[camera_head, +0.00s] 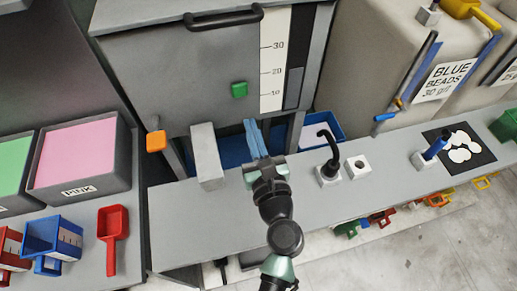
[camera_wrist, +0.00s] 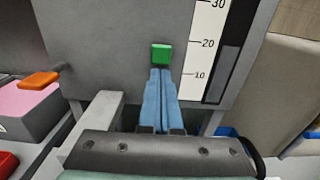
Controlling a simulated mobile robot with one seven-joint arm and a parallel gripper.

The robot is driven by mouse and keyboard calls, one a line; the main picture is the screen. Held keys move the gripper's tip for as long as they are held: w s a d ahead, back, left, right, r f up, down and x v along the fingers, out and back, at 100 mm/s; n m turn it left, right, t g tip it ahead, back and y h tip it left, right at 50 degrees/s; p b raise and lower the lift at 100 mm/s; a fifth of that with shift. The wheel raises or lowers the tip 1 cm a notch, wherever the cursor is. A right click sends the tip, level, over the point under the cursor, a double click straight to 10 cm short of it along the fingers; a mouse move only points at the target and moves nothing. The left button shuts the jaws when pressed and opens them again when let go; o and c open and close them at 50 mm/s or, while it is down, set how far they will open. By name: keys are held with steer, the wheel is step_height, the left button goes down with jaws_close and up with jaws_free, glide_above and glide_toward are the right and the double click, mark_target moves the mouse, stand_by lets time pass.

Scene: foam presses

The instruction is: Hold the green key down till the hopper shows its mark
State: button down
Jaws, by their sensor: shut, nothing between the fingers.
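The green key (camera_head: 239,89) sits on the front of the grey press or hopper cabinet, left of the white scale (camera_head: 272,60). It also shows in the wrist view (camera_wrist: 161,54). The scale reads 10, 20 and 30. Beside it a dark slot (camera_head: 300,45) holds a lighter grey column (camera_head: 293,88) whose top is near 20. My gripper (camera_head: 250,123) is shut and empty, with its blue fingers pointing at the cabinet. In the wrist view its fingertips (camera_wrist: 160,72) are just below the key; in the head view a gap shows between them.
An orange key (camera_head: 156,141) juts out at the cabinet's lower left. A grey block (camera_head: 207,156) stands left of my gripper. A black lever (camera_head: 328,150) stands on the counter (camera_head: 300,205) at right. Blue trays (camera_head: 322,128) lie beneath the cabinet. A pink bin (camera_head: 80,152) is at left.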

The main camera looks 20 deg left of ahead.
steer(key=v, duration=0.3)
steer(key=shift+s+d+f+b, duration=0.15)
steer(key=shift+s+d+b, duration=0.1)
steer(key=shift+b, duration=0.1)
steer(key=shift+s, duration=0.1)
stand_by(0.4)
